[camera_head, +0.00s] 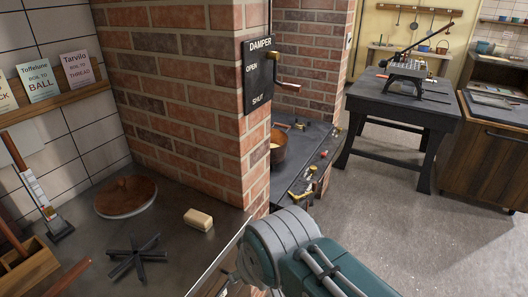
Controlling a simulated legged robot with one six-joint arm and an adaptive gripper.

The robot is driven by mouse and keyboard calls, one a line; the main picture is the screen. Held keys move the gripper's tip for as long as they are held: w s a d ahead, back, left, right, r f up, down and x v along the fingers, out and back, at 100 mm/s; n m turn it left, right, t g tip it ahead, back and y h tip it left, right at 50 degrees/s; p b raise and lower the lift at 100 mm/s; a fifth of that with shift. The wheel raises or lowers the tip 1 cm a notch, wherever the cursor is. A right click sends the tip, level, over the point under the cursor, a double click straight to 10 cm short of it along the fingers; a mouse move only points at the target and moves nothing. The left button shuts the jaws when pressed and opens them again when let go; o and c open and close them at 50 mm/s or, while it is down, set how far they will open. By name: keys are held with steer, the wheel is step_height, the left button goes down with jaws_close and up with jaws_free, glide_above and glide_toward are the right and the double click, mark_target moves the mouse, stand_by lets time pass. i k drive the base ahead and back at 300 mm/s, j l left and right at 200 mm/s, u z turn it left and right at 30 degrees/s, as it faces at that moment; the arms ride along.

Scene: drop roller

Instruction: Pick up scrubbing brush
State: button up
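A small cream-coloured block with a tan side (198,219) lies on the dark counter near its right edge. It looks like the scrubbing brush, but its bristles cannot be made out. My arm, teal and grey, reaches in from the bottom right, beyond the counter's edge. Only a small part of what seems to be my gripper (236,284) shows below the grey joint, at the bottom edge of the picture. It is apart from the block, to the right of it and lower in the picture. Its fingers are hidden, and I see nothing held.
A round wooden lid (126,196) and a dark star-shaped trivet (139,260) lie left of the block on the counter (175,262). A wooden caddy (28,268) stands at far left. A brick pillar (200,105) rises behind. Open floor (430,235) lies right.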

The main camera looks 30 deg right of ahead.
mark_target(200, 221)
steer(key=i+l+u, duration=0.25)
steer(key=l+u, duration=0.25)
steer(key=l, duration=0.15)
steer(key=i+l+u, duration=0.25)
steer(key=l+u, duration=0.25)
steer(key=l, duration=0.25)
